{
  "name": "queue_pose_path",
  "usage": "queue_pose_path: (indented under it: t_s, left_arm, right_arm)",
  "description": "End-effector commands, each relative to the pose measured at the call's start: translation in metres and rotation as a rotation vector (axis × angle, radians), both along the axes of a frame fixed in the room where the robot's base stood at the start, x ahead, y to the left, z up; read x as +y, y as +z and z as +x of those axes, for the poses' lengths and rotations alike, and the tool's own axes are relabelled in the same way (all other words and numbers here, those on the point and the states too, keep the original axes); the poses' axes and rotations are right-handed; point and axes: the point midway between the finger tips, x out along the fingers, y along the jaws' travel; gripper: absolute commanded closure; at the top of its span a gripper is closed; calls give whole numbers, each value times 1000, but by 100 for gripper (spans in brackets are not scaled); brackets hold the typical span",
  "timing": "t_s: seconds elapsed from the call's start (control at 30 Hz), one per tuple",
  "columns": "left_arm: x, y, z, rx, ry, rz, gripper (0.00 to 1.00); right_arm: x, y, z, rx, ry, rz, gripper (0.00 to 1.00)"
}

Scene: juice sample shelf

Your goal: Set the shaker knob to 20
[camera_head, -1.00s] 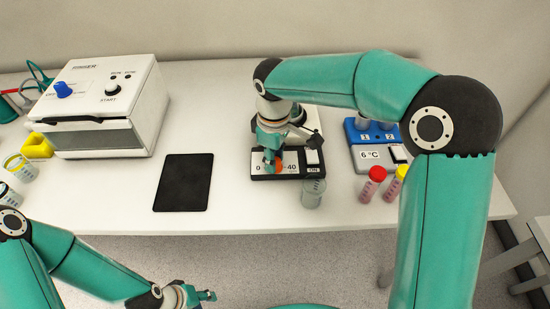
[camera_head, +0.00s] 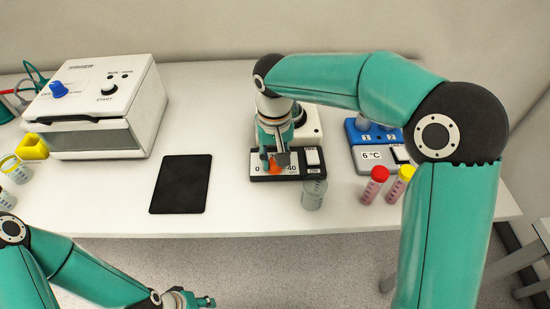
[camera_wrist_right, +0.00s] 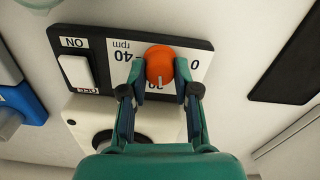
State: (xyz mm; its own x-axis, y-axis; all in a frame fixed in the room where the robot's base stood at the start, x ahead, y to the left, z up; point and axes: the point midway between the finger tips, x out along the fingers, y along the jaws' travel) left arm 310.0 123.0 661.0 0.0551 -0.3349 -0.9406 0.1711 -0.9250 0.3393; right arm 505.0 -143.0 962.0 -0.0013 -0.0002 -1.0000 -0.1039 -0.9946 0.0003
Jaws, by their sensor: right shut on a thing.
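The shaker (camera_head: 304,128) is a white device with a dark front panel, an orange knob and a white rocker switch (camera_head: 312,157). The orange knob (camera_wrist_right: 160,64) shows in the right wrist view, with a pale pointer line directed at the partly hidden 20 mark, between 0 and 40 rpm. My right gripper (camera_wrist_right: 159,75) is shut on the knob, one finger on each side. In the head view the knob (camera_head: 275,168) is partly hidden by this gripper. My left gripper (camera_head: 206,301) is low at the bottom edge, away from the shaker; its finger opening is unclear.
A grey-capped jar (camera_head: 313,192) stands just in front of the shaker. A red-capped tube (camera_head: 375,184) and a yellow-capped tube (camera_head: 399,185) stand to the right, before a blue-and-grey 6 °C unit (camera_head: 370,156). A black mat (camera_head: 181,184) and a white box device (camera_head: 97,108) are left.

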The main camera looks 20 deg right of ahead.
Motion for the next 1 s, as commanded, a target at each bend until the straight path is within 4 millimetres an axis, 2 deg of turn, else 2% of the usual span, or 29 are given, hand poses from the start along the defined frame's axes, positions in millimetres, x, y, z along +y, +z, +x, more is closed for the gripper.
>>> queue_pose_path:
  t_s: [0.33, 0.87, 0.9, 1.0]
  left_arm:
    - [0, -3, 0, 0, 0, 0, 60]
    - [0, -3, 0, 0, 0, 0, 60]
    - [0, -3, 0, 0, 0, 0, 60]
    - [0, -3, 0, 0, 0, 0, 60]
  right_arm:
    - [0, 1, 1, -4, -153, 0, 100]
    - [-1, 1, 1, -5, -177, 1, 100]
    - [-1, 1, 1, -5, -177, 1, 63]
    - [-1, 1, 1, -4, -177, 1, 46]
